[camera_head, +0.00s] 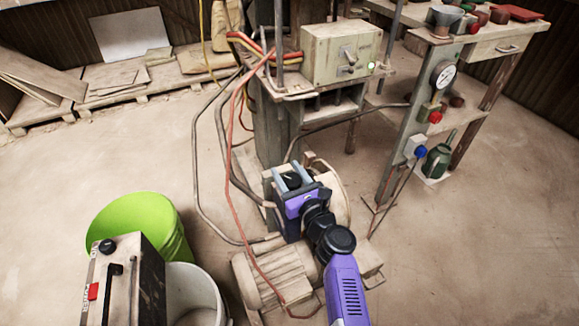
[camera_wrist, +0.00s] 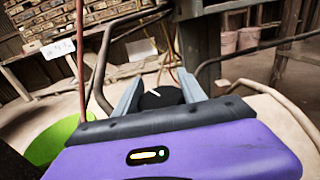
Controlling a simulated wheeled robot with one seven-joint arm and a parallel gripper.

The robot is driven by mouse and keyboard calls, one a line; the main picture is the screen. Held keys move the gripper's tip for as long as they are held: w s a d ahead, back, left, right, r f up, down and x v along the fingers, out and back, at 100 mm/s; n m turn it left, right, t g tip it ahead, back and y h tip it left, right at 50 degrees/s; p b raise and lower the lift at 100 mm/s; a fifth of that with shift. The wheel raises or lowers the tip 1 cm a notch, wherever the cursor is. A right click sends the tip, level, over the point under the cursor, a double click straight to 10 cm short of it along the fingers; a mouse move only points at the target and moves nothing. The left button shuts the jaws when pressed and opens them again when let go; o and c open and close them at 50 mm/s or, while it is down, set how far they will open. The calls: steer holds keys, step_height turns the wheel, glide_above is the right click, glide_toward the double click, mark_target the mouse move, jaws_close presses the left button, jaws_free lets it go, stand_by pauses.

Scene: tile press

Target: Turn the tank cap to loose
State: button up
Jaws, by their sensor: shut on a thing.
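The tank cap is a round black knob (camera_wrist: 162,99) with a short white mark on top, seen between my fingers in the wrist view. The cap also shows as a dark round piece (camera_head: 292,181) in the head view, on the motor and tank unit. My gripper (camera_head: 291,176) reaches down over it with one grey finger on each side. In the wrist view my gripper (camera_wrist: 160,92) is shut on the cap. The lower part of the cap is hidden behind my purple gripper body. I cannot read any markings around the cap.
A dusty motor (camera_head: 272,277) lies below my arm. A green bucket (camera_head: 130,212) and a white bucket (camera_head: 195,290) stand at the left. Hoses (camera_head: 200,170) loop left of the unit. A grey control box (camera_head: 340,55) and gauge post (camera_head: 420,115) stand behind. Open floor (camera_head: 480,240) lies right.

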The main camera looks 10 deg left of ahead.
mark_target(298, 185)
steer(key=shift+a+n+g+y, duration=0.15)
steer(key=shift+n+g+y, duration=0.85)
steer(key=shift+y, duration=0.2)
steer(key=shift+s, duration=0.1)
steer(key=o, duration=1.4)
steer(key=shift+p+v, duration=1.4)
steer(key=shift+v, duration=2.5)
